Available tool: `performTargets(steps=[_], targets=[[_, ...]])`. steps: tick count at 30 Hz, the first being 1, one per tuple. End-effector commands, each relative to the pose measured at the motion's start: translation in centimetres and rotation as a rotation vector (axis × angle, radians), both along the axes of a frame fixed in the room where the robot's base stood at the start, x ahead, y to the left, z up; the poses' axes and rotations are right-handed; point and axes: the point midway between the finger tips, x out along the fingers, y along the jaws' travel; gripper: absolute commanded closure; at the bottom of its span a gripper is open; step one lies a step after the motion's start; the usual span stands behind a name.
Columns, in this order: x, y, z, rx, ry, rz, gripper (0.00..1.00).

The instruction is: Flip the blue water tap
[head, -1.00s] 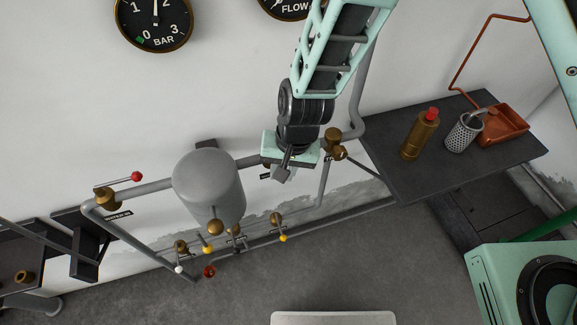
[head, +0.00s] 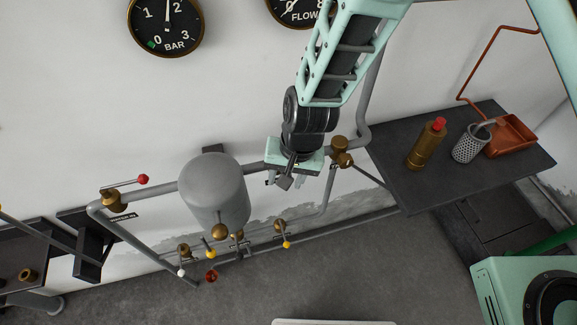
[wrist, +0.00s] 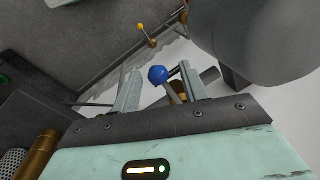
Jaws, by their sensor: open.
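The blue water tap shows in the wrist view as a round blue knob (wrist: 158,74) on a brass-coloured stem. My gripper (wrist: 158,80) is open, with one finger on each side of the knob in that view. I cannot tell whether either finger touches it. In the head view my gripper (head: 285,182) points down in front of the wall pipe, between the grey tank and a brass fitting. The blue knob is hidden there behind my gripper.
The grey tank (head: 214,190) stands close left of my gripper. A brass fitting (head: 341,152) is close right. A red-knobbed valve (head: 143,179) and yellow-knobbed valves (head: 287,244) are on nearby pipes. A dark table (head: 400,187) at right holds a brass bottle (head: 425,148).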

Motion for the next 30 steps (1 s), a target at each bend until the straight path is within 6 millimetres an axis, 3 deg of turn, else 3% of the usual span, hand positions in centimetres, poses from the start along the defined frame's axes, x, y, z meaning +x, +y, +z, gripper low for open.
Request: performTargets(steps=[8,21,30], targets=[[0.0,-0.5,3.1,0.003,-0.004,0.001,0.56],[0.0,-2.3,12.2,0.005,-0.006,0.002,0.56],[0.0,-3.1,16.4,0.002,-0.001,0.002,0.56]])
